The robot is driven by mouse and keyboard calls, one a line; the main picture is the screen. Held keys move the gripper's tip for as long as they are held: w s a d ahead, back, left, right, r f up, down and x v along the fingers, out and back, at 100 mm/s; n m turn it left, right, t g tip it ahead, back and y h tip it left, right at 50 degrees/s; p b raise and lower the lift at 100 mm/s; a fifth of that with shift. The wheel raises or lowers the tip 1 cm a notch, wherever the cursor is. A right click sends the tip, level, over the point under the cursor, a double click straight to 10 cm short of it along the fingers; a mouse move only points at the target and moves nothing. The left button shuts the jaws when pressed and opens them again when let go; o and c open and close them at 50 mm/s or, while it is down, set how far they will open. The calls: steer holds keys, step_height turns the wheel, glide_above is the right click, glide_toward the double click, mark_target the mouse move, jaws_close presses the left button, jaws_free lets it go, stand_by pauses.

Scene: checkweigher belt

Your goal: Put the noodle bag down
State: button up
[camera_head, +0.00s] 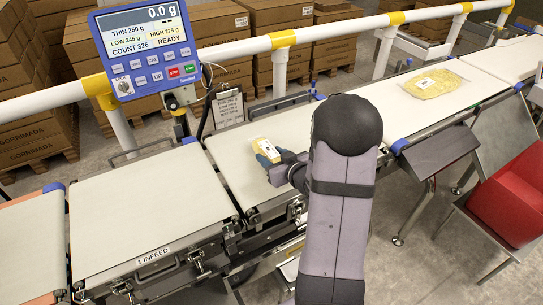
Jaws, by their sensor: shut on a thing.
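A small pale-yellow noodle bag (260,143) shows at the tip of my gripper (268,152), over the middle belt (233,150). My gripper is shut on it, with a blue part of the fingers against its right side. My dark wrist and arm hide much of the gripper and part of the belt. I cannot tell whether the bag touches the belt or hangs just above it. Another flat yellow noodle bag (433,84) with a white label lies on the belt to the right (395,110).
The infeed belt (145,215) at left is empty. A white rail (240,50) runs behind the belts. A red bin (510,195) stands at right. Stacked cartons (35,100) are behind.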

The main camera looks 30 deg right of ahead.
steer(key=shift+f, duration=0.15)
steer(key=o, duration=1.2)
steer(key=shift+r, duration=0.25)
steer(key=v, duration=0.9)
steer(key=shift+s, duration=0.15)
steer(key=s+p, duration=0.1)
steer(key=p, duration=0.3)
steer(key=shift+r, duration=0.35)
steer(key=s+p, duration=0.1)
steer(key=p, duration=0.1)
steer(key=shift+s+r+p, duration=0.1)
steer(key=shift+r+p, duration=0.05)
steer(key=shift+p, duration=0.2)
